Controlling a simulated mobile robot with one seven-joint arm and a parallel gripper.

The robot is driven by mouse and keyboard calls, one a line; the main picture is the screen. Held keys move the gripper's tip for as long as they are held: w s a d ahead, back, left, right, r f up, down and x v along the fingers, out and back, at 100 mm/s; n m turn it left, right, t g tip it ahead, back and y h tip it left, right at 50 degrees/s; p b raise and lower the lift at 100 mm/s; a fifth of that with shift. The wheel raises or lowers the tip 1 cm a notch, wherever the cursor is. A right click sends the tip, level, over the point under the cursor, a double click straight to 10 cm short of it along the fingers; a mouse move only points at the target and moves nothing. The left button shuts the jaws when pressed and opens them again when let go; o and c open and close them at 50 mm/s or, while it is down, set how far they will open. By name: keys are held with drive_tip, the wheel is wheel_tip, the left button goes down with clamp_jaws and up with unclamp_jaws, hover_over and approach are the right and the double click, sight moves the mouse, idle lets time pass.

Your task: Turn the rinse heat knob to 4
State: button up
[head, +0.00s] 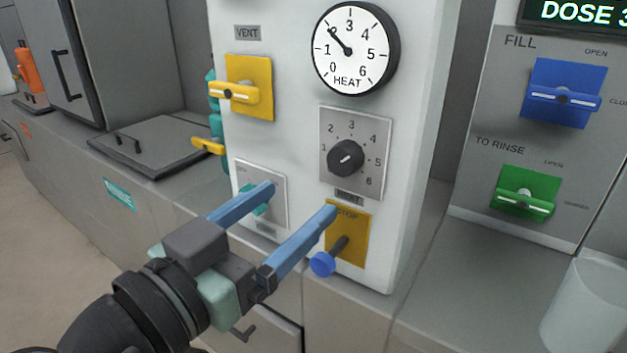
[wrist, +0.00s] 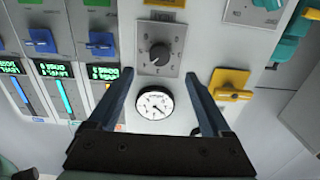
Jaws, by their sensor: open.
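The rinse heat knob (head: 346,158) is a round black knob on a grey plate marked 1 to 6, on the white cabinet front. A small pale mark shows on it, but I cannot tell which number it points at. The knob also shows in the wrist view (wrist: 160,54), beyond and between the fingertips. Above it in the head view, the round HEAT dial (head: 352,49) has its needle near 2. My gripper (head: 302,198) is open and empty, its two blue fingers apart, lower left of the knob and not around it. It also shows in the wrist view (wrist: 157,71).
A yellow STOP plate (head: 354,226) with a blue-tipped lever (head: 323,264) is below the knob, by the right finger. A teal control (head: 252,205) is behind the left finger. A yellow vent handle (head: 235,97) is upper left. Blue and green valve handles are right.

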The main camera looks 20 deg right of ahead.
drive_tip(key=shift+v, duration=1.2)
drive_tip(key=w+a+r+n+t+y, duration=0.2)
drive_tip(key=w+r+n+t+y, duration=0.3)
drive_tip(key=r+t, duration=0.4)
drive_tip(key=s+a+r+n+t+y+p, duration=0.1)
drive_tip(key=s+a+r+n+t+y, duration=0.15)
drive_tip(key=s+r+t+y, duration=0.4)
drive_tip(key=s+a+r+n+t+y+p, duration=0.1)
drive_tip(key=s+r+n+y, duration=0.2)
drive_tip(key=r, duration=0.7)
wheel_tip(320, 180, up, 24)
drive_tip(key=p, duration=2.5)
drive_tip(key=shift+a+r, duration=0.2)
drive_tip(key=shift+r, duration=0.05)
